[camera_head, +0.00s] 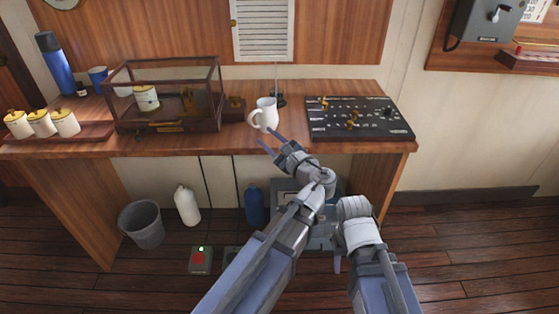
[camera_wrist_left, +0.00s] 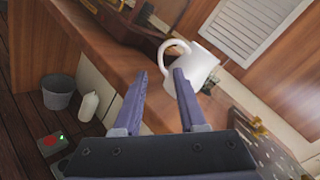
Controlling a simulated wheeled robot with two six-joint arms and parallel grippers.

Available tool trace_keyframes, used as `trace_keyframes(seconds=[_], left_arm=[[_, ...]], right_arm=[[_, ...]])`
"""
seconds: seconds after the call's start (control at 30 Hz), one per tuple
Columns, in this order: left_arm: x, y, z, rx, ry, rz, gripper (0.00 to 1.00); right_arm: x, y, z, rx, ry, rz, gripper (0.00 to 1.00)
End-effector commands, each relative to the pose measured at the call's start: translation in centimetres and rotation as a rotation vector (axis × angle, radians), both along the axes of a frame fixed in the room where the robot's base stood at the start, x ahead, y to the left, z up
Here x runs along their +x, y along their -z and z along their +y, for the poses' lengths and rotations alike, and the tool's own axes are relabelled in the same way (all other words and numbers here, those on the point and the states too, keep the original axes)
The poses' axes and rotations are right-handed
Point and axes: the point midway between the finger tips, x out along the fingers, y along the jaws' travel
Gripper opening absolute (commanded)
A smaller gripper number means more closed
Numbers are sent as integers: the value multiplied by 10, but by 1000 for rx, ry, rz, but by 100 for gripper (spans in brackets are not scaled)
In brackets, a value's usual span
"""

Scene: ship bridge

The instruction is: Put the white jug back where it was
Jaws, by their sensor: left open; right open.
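The white jug (camera_head: 266,114) stands upright on the wooden desk (camera_head: 225,139), near its front edge, with its handle to the left. My left gripper (camera_head: 268,138) is open and empty at the desk's front edge, just in front of the jug. My right gripper (camera_head: 338,262) hangs low in front of the desk. One finger shows, the rest is hidden by the arm, and nothing is seen in it.
A black control panel (camera_head: 345,131) with brass levers lies right of the jug. A glass case (camera_head: 165,113) with a striped canister (camera_head: 146,98) stands to the left. Several lidded canisters (camera_head: 41,123) sit at far left. A bin (camera_head: 141,224) and bottles (camera_head: 187,206) stand below.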

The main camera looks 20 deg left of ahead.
Motion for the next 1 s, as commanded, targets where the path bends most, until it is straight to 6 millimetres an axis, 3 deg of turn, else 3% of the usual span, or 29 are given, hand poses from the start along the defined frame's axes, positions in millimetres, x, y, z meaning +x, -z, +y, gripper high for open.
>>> trace_keyframes(seconds=[0.13, 0.23, 0.43, 0.5, 0.63, 0.8, 1.0], left_arm=[[-3, 6, 1, -35, -8, -5, 41], [-15, 28, 2, -183, -43, -25, 41], [-66, 115, -16, -717, -248, -78, 41], [-90, 146, -35, -917, -362, -83, 41], [-136, 188, -77, -1215, -593, -63, 41], [-182, 211, -126, -1441, -847, -13, 41], [-204, 216, -151, -1531, -982, 25, 41]], right_arm=[[0, 0, 0, 0, 0, 0, 50], [0, 0, 0, 0, 0, 0, 50], [0, 0, 0, 0, 0, 0, 50], [0, 0, 0, 0, 0, 0, 50], [0, 0, 0, 0, 0, 0, 50], [0, 0, 0, 0, 0, 0, 50], [0, 0, 0, 0, 0, 0, 50]])
